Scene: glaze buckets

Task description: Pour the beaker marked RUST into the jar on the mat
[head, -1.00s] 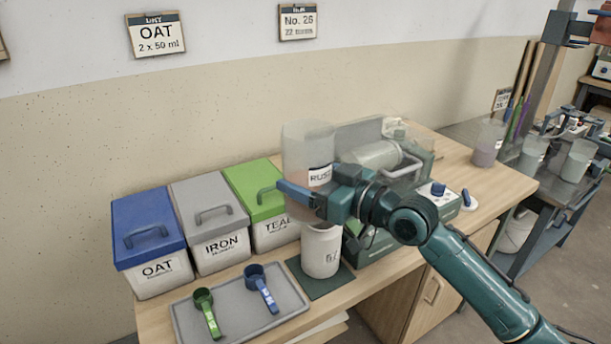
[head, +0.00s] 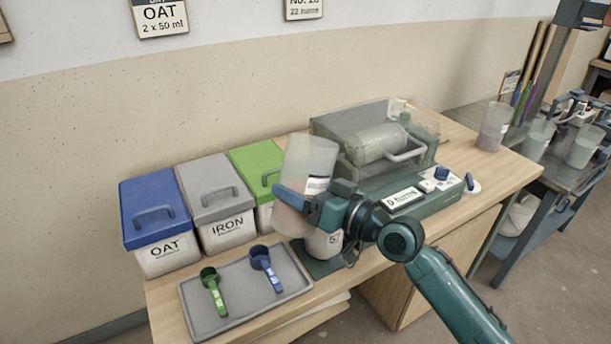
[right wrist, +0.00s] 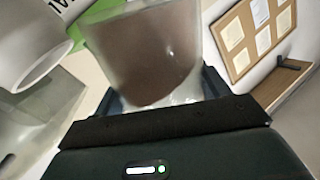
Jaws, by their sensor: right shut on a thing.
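The beaker (head: 309,158) is clear, with a white label and reddish-brown contents. My right gripper (head: 298,203) is shut on it and holds it at a slight tilt. In the right wrist view the beaker (right wrist: 150,45) shows its brown contents close up. The white jar (head: 324,245) stands on the dark green mat (head: 318,267), partly hidden behind the beaker and gripper. A white rimmed vessel (right wrist: 32,45), seemingly the jar, is beside the beaker in the right wrist view. No stream is visible. My left gripper is not in view.
Lidded bins stand left: blue OAT (head: 155,220), grey IRON (head: 217,205) and green (head: 258,175). A grey tray (head: 236,318) holds a green scoop (head: 213,290) and a blue scoop (head: 265,268). A machine with a clear cover (head: 380,150) stands close behind the jar. Another beaker (head: 494,127) is at far right.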

